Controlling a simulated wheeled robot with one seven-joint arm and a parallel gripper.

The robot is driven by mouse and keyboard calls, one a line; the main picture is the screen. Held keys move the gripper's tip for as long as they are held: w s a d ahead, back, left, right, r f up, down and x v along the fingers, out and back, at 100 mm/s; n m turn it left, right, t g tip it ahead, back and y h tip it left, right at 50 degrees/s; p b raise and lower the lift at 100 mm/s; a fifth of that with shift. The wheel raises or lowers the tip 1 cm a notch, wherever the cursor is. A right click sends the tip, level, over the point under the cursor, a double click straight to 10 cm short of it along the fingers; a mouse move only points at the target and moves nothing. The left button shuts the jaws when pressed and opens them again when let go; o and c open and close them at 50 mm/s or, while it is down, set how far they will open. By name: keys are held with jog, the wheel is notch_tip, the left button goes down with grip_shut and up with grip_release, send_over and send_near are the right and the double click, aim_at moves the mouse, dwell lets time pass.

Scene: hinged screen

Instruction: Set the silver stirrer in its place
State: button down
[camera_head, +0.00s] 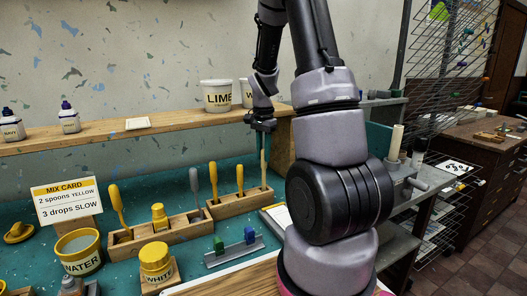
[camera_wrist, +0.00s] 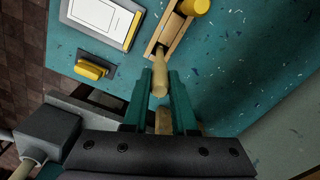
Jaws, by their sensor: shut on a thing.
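My gripper (camera_head: 262,124) is above the right end of the right wooden rack (camera_head: 238,203), shut on a pale wooden handle (camera_head: 263,163). The handle hangs nearly upright with its lower part at the rack's right end. In the wrist view, the handle (camera_wrist: 160,76) lies between the green fingers (camera_wrist: 162,88), pointing at the rack's end slot (camera_wrist: 160,48). I cannot tell whether its tip is inside the slot or just over it. No silver part of the held tool shows. A grey-handled tool (camera_head: 194,181) stands in the left wooden rack (camera_head: 160,233).
Two yellow handles (camera_head: 226,179) stand in the right rack. A yellow-capped white jar (camera_head: 156,262), a water pot (camera_head: 79,251) and a mix card (camera_head: 66,199) are to the left. A shelf (camera_head: 150,130) with a lime tub (camera_head: 217,95) runs behind my gripper.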

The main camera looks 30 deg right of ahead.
jog(key=shift+f, duration=0.45)
jog(key=c, duration=0.6)
grip_release()
jog(key=shift+c, duration=0.2)
notch_tip(320, 180, up, 10)
jog(key=shift+r, duration=0.4)
